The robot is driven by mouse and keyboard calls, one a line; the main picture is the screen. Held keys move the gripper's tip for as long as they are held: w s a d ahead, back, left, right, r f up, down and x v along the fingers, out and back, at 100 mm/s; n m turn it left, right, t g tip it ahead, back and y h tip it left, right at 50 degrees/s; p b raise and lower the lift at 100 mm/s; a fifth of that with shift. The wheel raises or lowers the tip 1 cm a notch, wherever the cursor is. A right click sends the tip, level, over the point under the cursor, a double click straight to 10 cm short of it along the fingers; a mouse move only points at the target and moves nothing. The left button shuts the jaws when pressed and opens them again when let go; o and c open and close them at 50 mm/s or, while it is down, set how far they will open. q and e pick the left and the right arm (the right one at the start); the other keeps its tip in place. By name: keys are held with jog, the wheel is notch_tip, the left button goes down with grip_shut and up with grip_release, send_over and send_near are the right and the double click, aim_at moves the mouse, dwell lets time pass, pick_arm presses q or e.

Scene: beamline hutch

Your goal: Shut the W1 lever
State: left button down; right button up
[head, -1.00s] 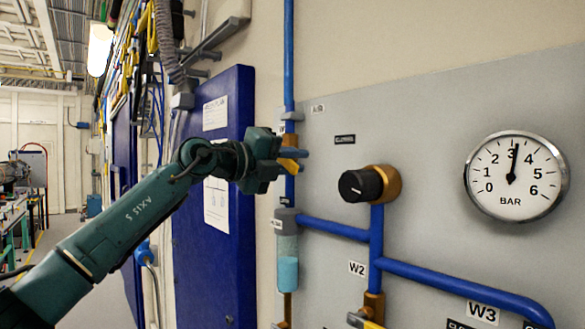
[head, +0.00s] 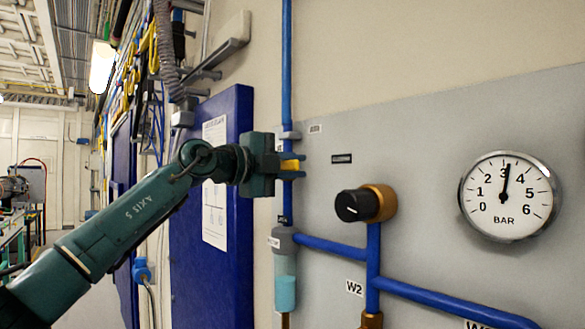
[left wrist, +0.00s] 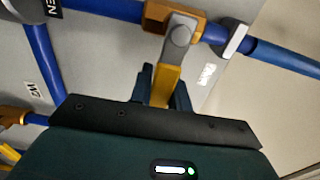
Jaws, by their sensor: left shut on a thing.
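The W1 lever (head: 290,165) has a yellow handle and sits on the vertical blue pipe (head: 287,60) at the panel's left edge. My left gripper (head: 299,166) is shut on this handle, one finger above and one below in the head view. In the left wrist view the yellow handle (left wrist: 166,84) lies between the fingers of my left gripper (left wrist: 163,92). Its grey hub (left wrist: 178,36) sits on a brass valve body (left wrist: 155,15). The handle stands roughly square across the pipe. The W1 tag is not readable. My right gripper is not in view.
A black knob (head: 355,205) on a brass body and a round gauge (head: 505,195), reading a little above 3 bar, are right of the lever. A filter bowl (head: 285,290) hangs below. A dark blue door panel (head: 238,220) stands close behind my left arm.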

pick_arm(q)
jog(key=shift+r, duration=0.2)
jog(key=c, duration=1.3)
grip_release()
jog(key=shift+f, duration=0.15)
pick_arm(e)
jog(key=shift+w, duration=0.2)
pick_arm(q)
jog(key=shift+a, duration=0.1)
jog(key=shift+s+a+f+b, duration=0.1)
jog(key=shift+s+a+b, duration=0.1)
jog(key=shift+b, duration=0.1)
jog(key=b+v, duration=0.5)
jog(key=v, duration=0.7)
jog(key=shift+s+a, duration=0.15)
jog(key=shift+a, duration=0.05)
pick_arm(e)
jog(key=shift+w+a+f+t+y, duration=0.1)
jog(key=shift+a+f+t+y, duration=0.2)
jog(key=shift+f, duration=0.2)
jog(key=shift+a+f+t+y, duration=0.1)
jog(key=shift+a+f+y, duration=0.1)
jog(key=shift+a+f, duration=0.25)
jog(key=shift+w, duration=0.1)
